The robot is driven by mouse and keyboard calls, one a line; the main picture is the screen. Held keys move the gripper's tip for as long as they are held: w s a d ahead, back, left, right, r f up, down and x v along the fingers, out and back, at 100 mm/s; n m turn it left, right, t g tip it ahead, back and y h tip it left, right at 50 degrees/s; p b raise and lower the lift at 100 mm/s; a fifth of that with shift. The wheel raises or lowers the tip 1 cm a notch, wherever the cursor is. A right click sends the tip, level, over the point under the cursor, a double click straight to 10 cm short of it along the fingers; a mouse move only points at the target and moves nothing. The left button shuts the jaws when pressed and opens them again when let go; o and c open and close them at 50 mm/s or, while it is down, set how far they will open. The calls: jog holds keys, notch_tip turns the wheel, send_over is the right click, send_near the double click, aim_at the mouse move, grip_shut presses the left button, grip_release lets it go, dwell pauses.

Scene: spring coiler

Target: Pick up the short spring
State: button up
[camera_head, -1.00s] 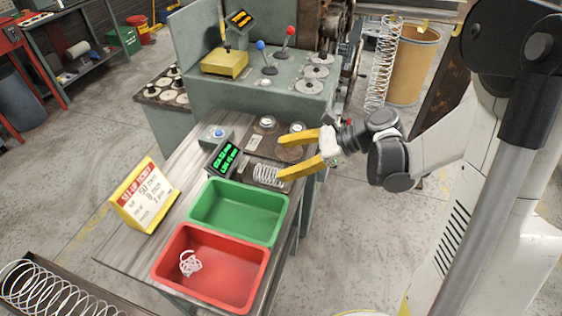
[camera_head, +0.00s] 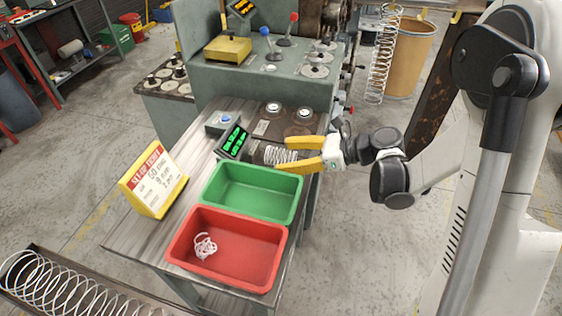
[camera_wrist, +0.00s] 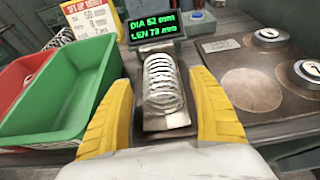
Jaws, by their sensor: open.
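The short spring (camera_head: 281,155) is a silvery coil lying on a dark measuring plate on the bench, beside the green bin. In the wrist view the spring (camera_wrist: 162,82) lies lengthwise in a cradle below the digital display. My gripper (camera_head: 288,154) has yellow fingers and is open. One finger is on each side of the spring. In the wrist view the fingers of my gripper (camera_wrist: 165,100) flank the spring's near part, with gaps visible on both sides.
A green bin (camera_head: 207,182) and a red bin (camera_head: 186,225) holding a tangled white spring stand left of the gripper. The display (camera_head: 233,141) reads DIA 52 mm, LEN about 73 mm. A yellow sign (camera_head: 153,180) stands at the bench's left. Round pads (camera_head: 299,130) lie behind.

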jog(key=shift+x, duration=0.8)
jog(key=c, duration=1.4)
